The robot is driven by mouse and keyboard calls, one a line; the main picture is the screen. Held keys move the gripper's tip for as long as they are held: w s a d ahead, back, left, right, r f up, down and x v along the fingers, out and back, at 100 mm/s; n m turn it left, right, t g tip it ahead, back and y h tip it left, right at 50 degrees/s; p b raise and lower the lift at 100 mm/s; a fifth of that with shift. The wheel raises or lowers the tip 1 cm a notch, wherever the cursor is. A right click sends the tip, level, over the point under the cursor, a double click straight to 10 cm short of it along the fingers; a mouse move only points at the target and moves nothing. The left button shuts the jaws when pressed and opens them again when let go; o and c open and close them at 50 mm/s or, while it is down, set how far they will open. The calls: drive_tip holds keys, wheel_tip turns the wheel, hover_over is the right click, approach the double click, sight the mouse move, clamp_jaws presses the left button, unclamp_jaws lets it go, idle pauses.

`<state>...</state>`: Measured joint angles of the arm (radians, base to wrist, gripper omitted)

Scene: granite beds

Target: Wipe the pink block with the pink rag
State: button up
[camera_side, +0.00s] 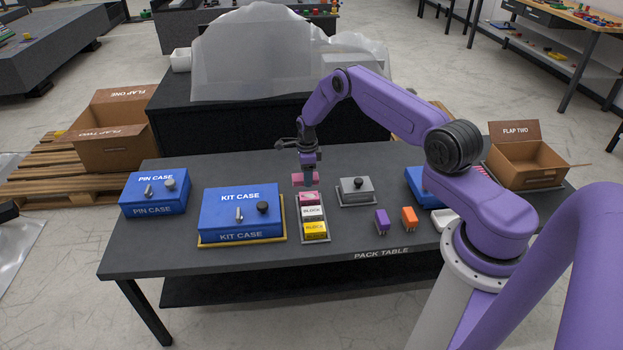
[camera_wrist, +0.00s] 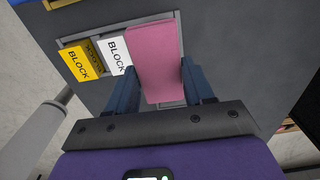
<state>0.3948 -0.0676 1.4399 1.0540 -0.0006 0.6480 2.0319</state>
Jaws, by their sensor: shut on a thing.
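My gripper (camera_side: 306,172) is above the far end of a narrow grey tray (camera_side: 326,238) on the pack table. It is shut on the pink rag (camera_side: 298,179), which also shows between the fingers in the wrist view (camera_wrist: 156,50). The pink block (camera_side: 309,198) sits in the tray's far slot, just below the rag; whether they touch is hard to tell. In the wrist view the rag hides the pink block. A white block (camera_side: 312,212) and a yellow block (camera_side: 315,229) sit nearer in the same tray.
A blue kit case (camera_side: 225,205) stands left of the tray, with a blue pin case (camera_side: 150,200) farther left. A grey lidded box (camera_side: 356,190) stands right. Purple (camera_side: 382,221) and orange (camera_side: 409,218) pieces lie nearer right. The table's front strip is clear.

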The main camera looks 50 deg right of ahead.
sight(307, 197)
drive_tip(key=shift+f, duration=2.7)
drive_tip(key=shift+f, duration=0.55)
drive_tip(key=shift+s+d, duration=0.85)
drive_tip(key=shift+d, duration=0.05)
drive_tip(key=shift+w+a+f, duration=0.1)
drive_tip(key=shift+w+a, duration=0.6)
drive_tip(key=shift+a, duration=0.05)
drive_tip(key=shift+w+a+f, duration=0.1)
drive_tip(key=shift+a, duration=0.15)
